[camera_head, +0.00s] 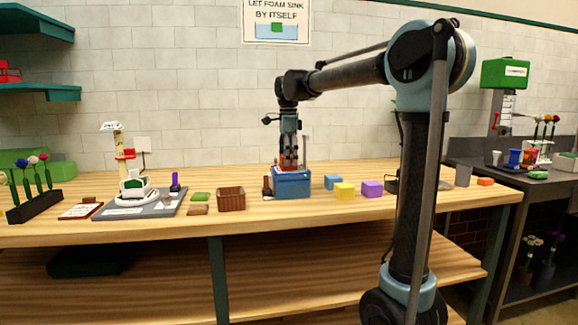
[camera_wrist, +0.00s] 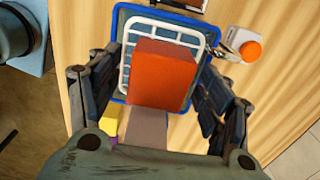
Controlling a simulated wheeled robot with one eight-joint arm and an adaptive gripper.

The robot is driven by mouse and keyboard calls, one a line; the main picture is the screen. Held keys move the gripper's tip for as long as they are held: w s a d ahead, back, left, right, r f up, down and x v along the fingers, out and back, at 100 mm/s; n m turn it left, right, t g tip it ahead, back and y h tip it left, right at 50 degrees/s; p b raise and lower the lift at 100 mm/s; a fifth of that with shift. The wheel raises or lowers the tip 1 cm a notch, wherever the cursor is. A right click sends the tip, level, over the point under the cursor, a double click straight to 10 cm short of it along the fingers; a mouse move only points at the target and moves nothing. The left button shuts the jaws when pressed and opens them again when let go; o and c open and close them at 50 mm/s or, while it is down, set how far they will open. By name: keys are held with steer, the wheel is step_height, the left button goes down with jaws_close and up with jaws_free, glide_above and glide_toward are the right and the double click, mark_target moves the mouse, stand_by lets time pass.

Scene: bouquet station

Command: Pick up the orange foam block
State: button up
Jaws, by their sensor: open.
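The orange foam block (camera_wrist: 162,78) shows in the wrist view between the fingers of my gripper, in front of a white wire rack (camera_wrist: 128,55) inside a blue-rimmed tub (camera_wrist: 118,30). My gripper (camera_head: 290,160) is open and points down over the blue tub (camera_head: 290,187) in the head view. One finger is on each side of the block, with a gap visible on the right; contact on the left is hard to tell. In the head view the block is mostly hidden by the fingers, with only reddish patches showing.
Blue (camera_head: 332,182), yellow (camera_head: 344,191) and purple (camera_head: 372,188) blocks stand right of the tub. A brown crate (camera_head: 231,199) stands to its left. A small device with an orange knob (camera_wrist: 250,51) sits beside the tub. A small orange piece (camera_head: 486,181) lies far right.

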steer(key=shift+f, duration=0.1)
steer(key=c, duration=1.3)
steer(key=shift+c, duration=0.2)
